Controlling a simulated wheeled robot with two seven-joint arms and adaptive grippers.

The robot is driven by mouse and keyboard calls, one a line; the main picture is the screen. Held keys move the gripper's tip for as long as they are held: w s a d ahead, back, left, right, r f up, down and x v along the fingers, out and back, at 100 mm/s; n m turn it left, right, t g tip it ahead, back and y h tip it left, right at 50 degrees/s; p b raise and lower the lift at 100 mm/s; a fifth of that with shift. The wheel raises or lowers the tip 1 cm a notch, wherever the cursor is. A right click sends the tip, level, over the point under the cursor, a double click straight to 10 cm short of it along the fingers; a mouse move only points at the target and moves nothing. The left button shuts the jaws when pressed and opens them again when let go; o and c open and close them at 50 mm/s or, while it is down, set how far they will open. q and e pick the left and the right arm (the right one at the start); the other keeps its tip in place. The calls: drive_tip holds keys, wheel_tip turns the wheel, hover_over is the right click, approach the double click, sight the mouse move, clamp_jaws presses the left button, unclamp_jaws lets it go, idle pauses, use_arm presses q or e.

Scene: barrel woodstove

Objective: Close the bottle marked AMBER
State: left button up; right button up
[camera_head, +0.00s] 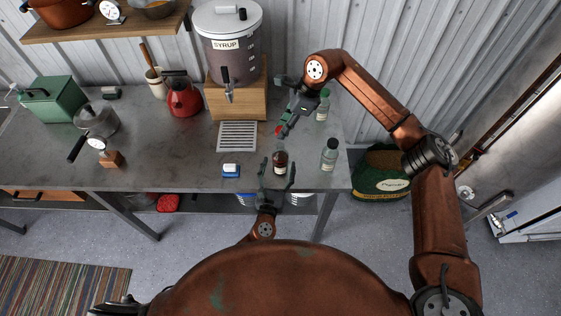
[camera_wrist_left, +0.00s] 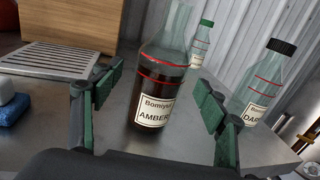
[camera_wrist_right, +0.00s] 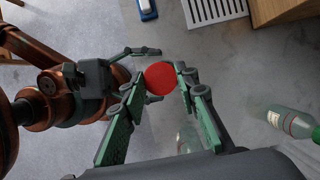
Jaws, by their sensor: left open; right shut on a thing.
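The bottle marked AMBER (camera_head: 280,163) stands upright on the grey table near its front edge. It holds dark brown syrup, and its label shows in the left wrist view (camera_wrist_left: 152,112). My left gripper (camera_head: 276,176) is open, with one finger on each side of this bottle and gaps visible in the left wrist view. The bottle's mouth is cut off there. My right gripper (camera_head: 283,131) is shut on a red round cap (camera_wrist_right: 160,78), above the table and behind the bottle in the head view. The AMBER bottle is not discernible in the right wrist view.
A black-capped bottle (camera_head: 328,155), label partly readable as "DAR", stands to the right. A green-capped bottle (camera_head: 322,106) stands farther back. A blue-and-white block (camera_head: 231,171) and a metal grate (camera_head: 237,136) lie left. A syrup dispenser (camera_head: 229,45) stands on a wooden box.

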use_arm(q)
drive_tip(key=shift+w+d, duration=0.15)
drive_tip(key=shift+w, duration=0.6)
drive_tip(key=shift+w+d, duration=0.15)
drive_tip(key=shift+w, duration=0.55)
drive_tip(key=shift+c, duration=0.4)
drive_tip(key=c, duration=1.7)
use_arm(e)
hover_over(279, 145)
drive_tip(key=d, duration=0.1)
drive_tip(key=shift+f, duration=2.45)
drive_tip(key=shift+d, duration=0.1)
drive_tip(key=shift+f, duration=0.9)
use_arm(q)
clamp_jaws()
use_arm(e)
drive_tip(key=shift+f, duration=0.55)
